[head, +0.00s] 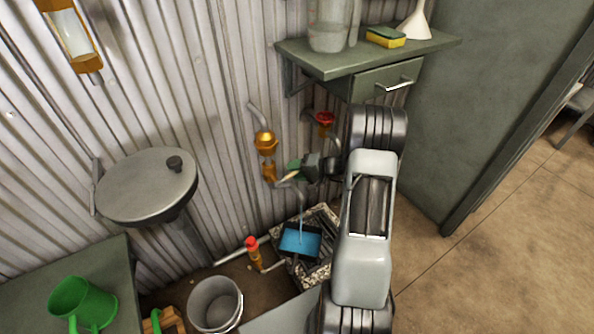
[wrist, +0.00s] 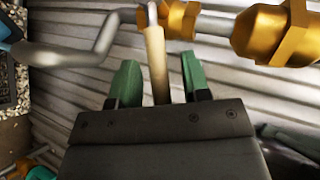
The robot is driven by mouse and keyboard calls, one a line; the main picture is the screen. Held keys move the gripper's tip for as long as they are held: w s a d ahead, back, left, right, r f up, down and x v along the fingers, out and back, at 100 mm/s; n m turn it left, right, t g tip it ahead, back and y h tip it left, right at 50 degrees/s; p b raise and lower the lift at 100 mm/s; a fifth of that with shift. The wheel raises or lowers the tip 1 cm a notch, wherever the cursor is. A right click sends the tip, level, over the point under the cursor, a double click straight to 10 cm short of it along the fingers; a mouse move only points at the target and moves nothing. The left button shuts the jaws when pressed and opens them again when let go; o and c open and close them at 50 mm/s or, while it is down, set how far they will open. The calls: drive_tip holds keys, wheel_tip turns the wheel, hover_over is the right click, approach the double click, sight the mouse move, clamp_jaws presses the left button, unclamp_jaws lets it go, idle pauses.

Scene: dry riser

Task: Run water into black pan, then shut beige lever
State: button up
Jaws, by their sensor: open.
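The black pan (head: 300,254) sits on the gravel drain bed under the spout, with blue water in it. A thin stream runs from the grey spout (wrist: 88,52) into the pan. The beige lever (wrist: 154,58) sticks out from the brass valve (wrist: 180,20); it also shows small in the head view (head: 289,176). My gripper (wrist: 160,80) has its green fingers apart, one on each side of the lever, with a gap visible on both sides. In the head view my gripper (head: 295,168) is at the wall beside the brass pipe fitting and partly covers the lever.
A red handwheel (head: 325,119) is above my gripper, below the shelf (head: 345,58) with its drawer. A red-topped valve (head: 252,245) stands left of the pan. A white bucket (head: 215,303), a round grey basin (head: 147,187) and a green can (head: 85,303) are at the left.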

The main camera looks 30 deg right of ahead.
drive_tip(key=p+v, duration=0.2)
drive_tip(key=v, duration=1.1)
drive_tip(key=shift+s+d, duration=0.3)
drive_tip(key=shift+r, duration=0.1)
